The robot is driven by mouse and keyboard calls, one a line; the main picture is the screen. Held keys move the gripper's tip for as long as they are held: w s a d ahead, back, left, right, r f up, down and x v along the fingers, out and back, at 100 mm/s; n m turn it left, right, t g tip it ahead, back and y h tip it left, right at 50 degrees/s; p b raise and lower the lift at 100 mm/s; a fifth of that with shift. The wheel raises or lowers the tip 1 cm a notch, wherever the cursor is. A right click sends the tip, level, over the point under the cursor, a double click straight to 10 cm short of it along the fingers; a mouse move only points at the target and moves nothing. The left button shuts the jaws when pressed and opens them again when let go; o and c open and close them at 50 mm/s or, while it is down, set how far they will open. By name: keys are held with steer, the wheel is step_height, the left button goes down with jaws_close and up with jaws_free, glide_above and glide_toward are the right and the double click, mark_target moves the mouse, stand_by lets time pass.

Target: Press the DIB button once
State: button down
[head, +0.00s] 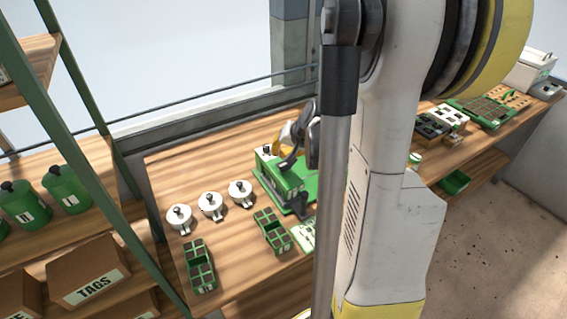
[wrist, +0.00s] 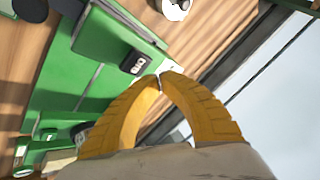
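The green seeder machine (head: 296,186) stands on the wooden bench in the head view, partly hidden by my arm. In the wrist view its green body (wrist: 75,90) fills the left side. A small black button block (wrist: 135,62) with a pale marking sits on the green body; the marking is too small to read, so I cannot tell whether it is the DIB button. My gripper (wrist: 160,78) has its yellow fingertips together, with nothing visible between them. The tips appear just beside the black block; I cannot tell whether they touch. In the head view my gripper (head: 279,145) is over the machine's back left.
Three white pots (head: 210,206) with black knobs stand left of the machine. Green cell trays (head: 200,265) lie near the bench's front. A shelf with green jugs (head: 67,190) and a TAGS box (head: 88,274) is at left. More trays (head: 482,110) lie at right.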

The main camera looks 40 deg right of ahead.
mark_target(280, 163)
steer(key=shift+r+p, duration=1.2)
steer(key=shift+r, duration=0.7)
steer(key=shift+a, duration=0.1)
